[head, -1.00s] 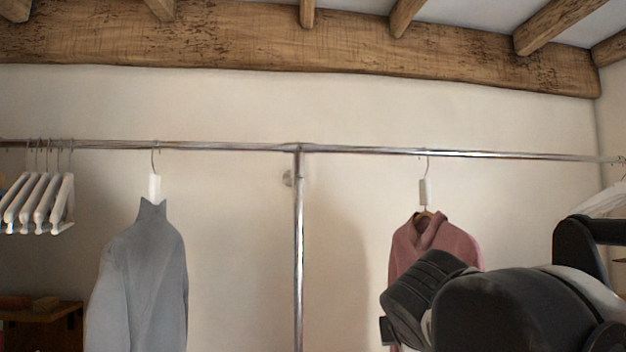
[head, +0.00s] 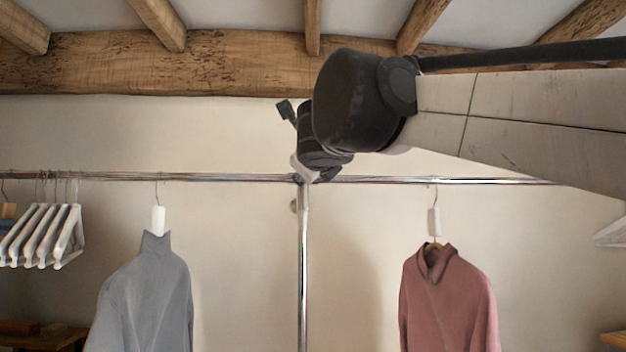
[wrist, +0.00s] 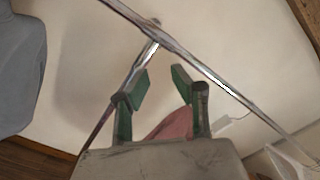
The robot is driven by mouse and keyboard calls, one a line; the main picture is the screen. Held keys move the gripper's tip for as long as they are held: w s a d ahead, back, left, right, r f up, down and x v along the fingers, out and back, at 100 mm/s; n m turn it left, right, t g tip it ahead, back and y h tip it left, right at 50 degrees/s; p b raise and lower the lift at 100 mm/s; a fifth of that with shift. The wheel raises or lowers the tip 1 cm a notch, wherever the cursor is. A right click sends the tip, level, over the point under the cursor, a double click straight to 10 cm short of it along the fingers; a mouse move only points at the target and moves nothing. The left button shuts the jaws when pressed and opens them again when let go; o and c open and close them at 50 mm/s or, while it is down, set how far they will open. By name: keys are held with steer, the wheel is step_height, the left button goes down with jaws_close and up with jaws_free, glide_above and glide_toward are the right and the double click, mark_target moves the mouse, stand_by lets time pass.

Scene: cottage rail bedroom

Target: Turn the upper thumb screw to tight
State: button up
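The upper thumb screw cannot be made out in either view. A chrome upright post (head: 303,260) meets the horizontal chrome rail (head: 230,177) in the middle of the head view. My arm reaches in from the right and hides part of this joint. In the wrist view my gripper (wrist: 161,82) is open and empty, its two green-padded fingers apart. The post (wrist: 130,78) runs behind the left finger, and the rail (wrist: 205,70) crosses beyond the fingertips.
A grey sweater (head: 147,295) hangs left of the post and a pink sweater (head: 447,300) hangs right of it. Several white hangers (head: 45,235) hang at the far left. Wooden beams (head: 200,65) run overhead.

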steer(key=w, duration=0.4)
steer(key=w+p, duration=0.1)
steer(key=w, duration=0.3)
steer(key=w+a+p, duration=0.1)
steer(key=w, duration=0.3)
steer(key=shift+w+f, duration=0.1)
steer(key=shift+w, duration=0.3)
jaws_close()
